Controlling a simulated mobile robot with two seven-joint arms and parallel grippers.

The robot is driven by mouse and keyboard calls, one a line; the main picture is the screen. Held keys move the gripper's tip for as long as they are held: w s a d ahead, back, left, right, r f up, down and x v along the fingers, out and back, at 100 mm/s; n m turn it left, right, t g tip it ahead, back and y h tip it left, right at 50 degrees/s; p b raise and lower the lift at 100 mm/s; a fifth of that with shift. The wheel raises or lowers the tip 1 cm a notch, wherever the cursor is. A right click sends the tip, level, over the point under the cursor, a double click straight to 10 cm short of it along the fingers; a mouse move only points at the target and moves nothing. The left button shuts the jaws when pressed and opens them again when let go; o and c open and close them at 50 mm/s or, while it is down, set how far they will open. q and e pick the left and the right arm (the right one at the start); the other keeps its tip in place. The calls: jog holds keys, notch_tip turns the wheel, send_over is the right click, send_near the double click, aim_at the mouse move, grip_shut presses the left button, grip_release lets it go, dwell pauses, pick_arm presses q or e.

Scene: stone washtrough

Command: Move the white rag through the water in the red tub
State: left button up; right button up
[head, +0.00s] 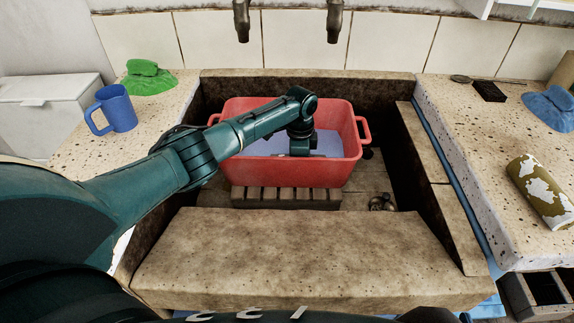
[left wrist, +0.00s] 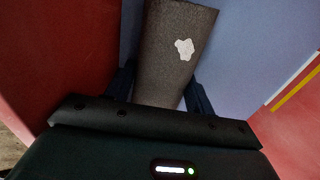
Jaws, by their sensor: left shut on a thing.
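The red tub (head: 290,174) stands in the stone trough with bluish water (head: 262,146) in it. My left arm reaches over its left side, and my left gripper (head: 301,151) points down inside the tub, low at the water. In the left wrist view my left gripper (left wrist: 160,92) is shut on a dark grey-brown slab (left wrist: 165,55) with a small white patch. The water (left wrist: 240,55) lies beyond it and the tub's red wall (left wrist: 65,60) is at the left. I see no plainly white rag; the slab's lower end is hidden by the gripper. My right gripper is not in view.
The tub is on a slatted wooden rack (head: 285,197). Two taps (head: 241,22) (head: 334,22) hang above. A blue mug (head: 117,108) and green cloth (head: 148,78) are on the left ledge. A blue cloth (head: 550,107), dark block (head: 488,91) and peeling can (head: 540,190) are on the right.

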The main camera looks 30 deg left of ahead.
pick_arm(q)
jog(key=shift+s+a+r+p, duration=0.15)
jog(key=shift+a+p, duration=0.15)
jog(key=shift+p, duration=0.05)
jog(key=a+p, duration=0.1)
jog(key=s+a+p, duration=0.2)
jog(key=a, duration=0.1)
jog(key=shift+s+a, duration=0.15)
jog(key=shift+a, duration=0.25)
